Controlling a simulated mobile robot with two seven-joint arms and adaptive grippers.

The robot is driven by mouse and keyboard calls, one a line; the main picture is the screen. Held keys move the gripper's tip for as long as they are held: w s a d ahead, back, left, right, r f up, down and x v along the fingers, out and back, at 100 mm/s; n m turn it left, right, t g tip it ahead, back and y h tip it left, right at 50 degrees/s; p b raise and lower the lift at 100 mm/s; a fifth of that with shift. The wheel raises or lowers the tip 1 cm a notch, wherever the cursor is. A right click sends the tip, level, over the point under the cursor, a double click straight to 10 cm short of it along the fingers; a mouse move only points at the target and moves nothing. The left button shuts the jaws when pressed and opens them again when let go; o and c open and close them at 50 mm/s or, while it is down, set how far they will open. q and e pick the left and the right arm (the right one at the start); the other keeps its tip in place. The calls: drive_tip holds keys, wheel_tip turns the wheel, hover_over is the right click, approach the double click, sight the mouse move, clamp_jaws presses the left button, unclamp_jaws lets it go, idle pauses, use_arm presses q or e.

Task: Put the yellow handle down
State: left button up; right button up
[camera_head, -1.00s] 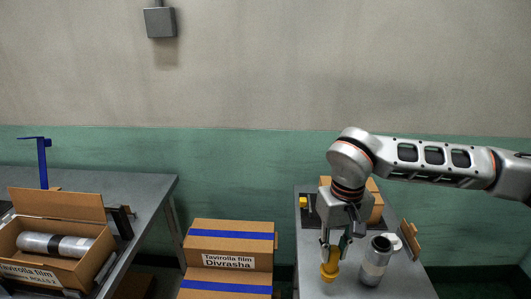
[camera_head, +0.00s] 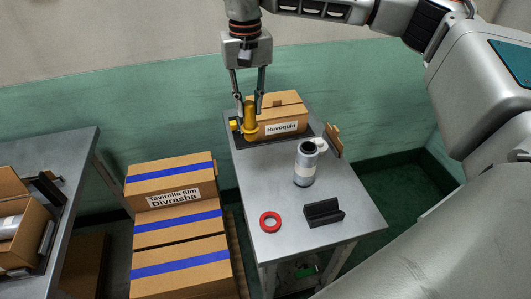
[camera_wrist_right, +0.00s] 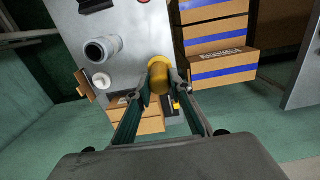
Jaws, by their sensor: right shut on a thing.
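The yellow handle (camera_head: 250,120) is upright between the fingertips of my right gripper (camera_head: 250,106), which is shut on it. In the right wrist view the handle (camera_wrist_right: 159,74) sits between the two fingers of the right gripper (camera_wrist_right: 160,92). My left gripper is not in view.
A cardboard box (camera_head: 276,113) stands at the back of the table, close to the handle. A silver film roll (camera_head: 305,164), a red ring (camera_head: 270,222) and a black holder (camera_head: 323,212) are on the table. Stacked cartons (camera_head: 170,180) stand at left.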

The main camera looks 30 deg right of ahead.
use_arm(q)
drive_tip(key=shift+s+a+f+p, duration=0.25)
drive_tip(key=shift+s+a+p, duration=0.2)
drive_tip(key=shift+p, duration=0.1)
use_arm(e)
wheel_tip(320, 180, down, 17)
drive_tip(key=o, duration=1)
drive_tip(key=shift+f, duration=0.1)
drive_tip(key=shift+o, duration=0.2)
